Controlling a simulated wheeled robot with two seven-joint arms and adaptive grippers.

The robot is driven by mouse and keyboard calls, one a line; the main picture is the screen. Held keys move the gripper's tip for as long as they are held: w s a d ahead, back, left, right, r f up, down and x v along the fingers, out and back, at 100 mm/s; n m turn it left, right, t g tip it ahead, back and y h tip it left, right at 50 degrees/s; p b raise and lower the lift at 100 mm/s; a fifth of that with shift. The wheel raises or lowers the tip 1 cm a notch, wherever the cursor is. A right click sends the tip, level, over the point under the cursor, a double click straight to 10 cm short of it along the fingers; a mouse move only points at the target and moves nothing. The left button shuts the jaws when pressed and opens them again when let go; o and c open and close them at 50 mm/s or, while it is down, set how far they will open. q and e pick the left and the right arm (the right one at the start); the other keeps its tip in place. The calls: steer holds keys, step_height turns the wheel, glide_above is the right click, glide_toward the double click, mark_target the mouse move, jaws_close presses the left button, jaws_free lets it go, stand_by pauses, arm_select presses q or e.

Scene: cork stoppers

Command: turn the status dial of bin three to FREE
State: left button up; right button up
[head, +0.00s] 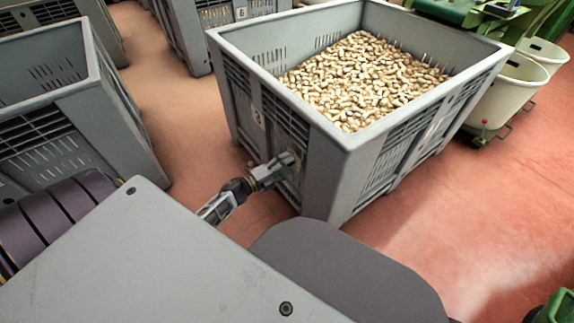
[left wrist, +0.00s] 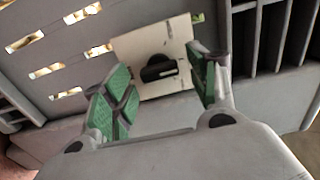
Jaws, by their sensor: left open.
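The grey bin (head: 345,165) full of cork stoppers has a small number plate (head: 258,115), seemingly a 3, on its slatted left side. My left gripper (head: 284,168) is at that side, low and near the corner, and covers most of the dial area in the head view. In the left wrist view the status dial is a black knob (left wrist: 158,70) on a pale plate (left wrist: 137,45). It shows between my open green-padded fingers, with a gap on each side. Whether they touch it is unclear, and I cannot read the plate's markings. My right gripper is out of view.
Another grey bin (head: 125,120) stands at the left, with floor between it and the cork bin. More bins stand at the back. Cream tubs (head: 508,90) and green machinery (head: 450,8) are at the right. Red floor (head: 490,210) is open at the right front.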

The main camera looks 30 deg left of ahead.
arm_select(q)
steer(key=v, duration=1.1)
stand_by(0.3)
steer(key=shift+a+f, duration=0.1)
steer(key=shift+f, duration=0.05)
stand_by(0.5)
